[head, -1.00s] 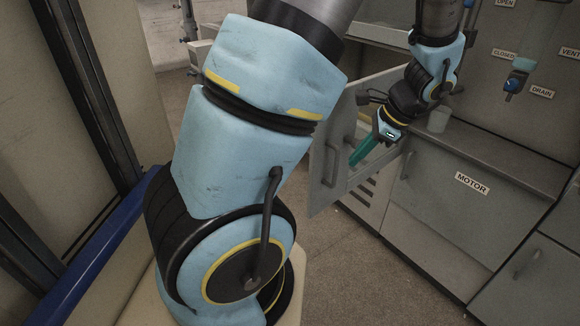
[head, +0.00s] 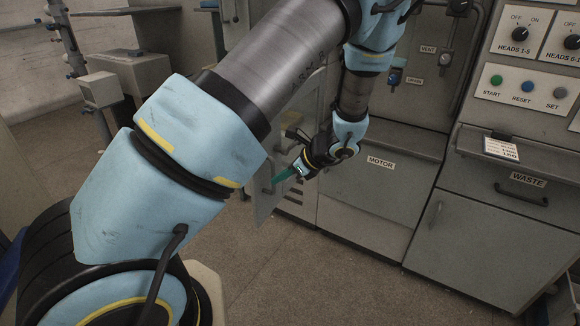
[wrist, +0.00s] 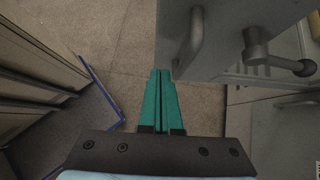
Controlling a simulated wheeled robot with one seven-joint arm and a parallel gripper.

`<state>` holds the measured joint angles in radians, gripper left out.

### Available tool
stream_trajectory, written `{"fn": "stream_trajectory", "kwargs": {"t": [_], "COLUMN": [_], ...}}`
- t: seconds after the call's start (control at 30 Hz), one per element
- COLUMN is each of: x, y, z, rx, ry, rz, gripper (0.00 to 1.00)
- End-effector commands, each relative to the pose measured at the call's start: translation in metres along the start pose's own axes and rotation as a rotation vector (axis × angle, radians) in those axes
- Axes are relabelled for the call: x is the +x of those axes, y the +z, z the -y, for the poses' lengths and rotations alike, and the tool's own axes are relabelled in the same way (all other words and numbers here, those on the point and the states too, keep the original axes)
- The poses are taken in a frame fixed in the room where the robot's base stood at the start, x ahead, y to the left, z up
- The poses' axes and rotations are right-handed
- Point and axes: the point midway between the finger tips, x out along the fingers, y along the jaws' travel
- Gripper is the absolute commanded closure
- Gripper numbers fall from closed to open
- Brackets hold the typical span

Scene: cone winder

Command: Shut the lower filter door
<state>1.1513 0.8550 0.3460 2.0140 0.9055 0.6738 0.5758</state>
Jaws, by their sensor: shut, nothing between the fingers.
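The filter door (head: 272,183) stands swung open from the grey machine in the head view, its flat face seen at an angle. In the wrist view the door (wrist: 212,22) fills the upper middle, with a bar handle (wrist: 189,44) on its face and a round-ended lever (wrist: 270,55) at its right. My gripper (head: 277,180) is shut and empty, its green fingers close to the door near the handle. In the wrist view the fingertips (wrist: 160,72) lie just left of the handle's lower end. I cannot tell whether they touch the door.
A grey pedestal unit (head: 104,88) stands at the back left. The floor (head: 290,270) in front is clear.

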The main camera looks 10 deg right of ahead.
Motion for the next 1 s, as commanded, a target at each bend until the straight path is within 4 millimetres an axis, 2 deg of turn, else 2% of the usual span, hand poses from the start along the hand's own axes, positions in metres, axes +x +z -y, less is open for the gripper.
{"fn": "stream_trajectory", "kwargs": {"t": [0.1, 0.33, 0.87, 1.0], "x": [0.02, 0.039, 0.046, 0.056], "y": [0.006, 0.025, 0.03, 0.037], "z": [-0.001, 0.0, 0.0, 0.0], "rx": [0.0, -0.001, -0.002, -0.006], "ry": [0.003, 0.001, 0.0, 0.004], "rz": [0.001, 0.0, 0.0, -0.001], "gripper": [1.0, 1.0, 1.0, 1.0]}}
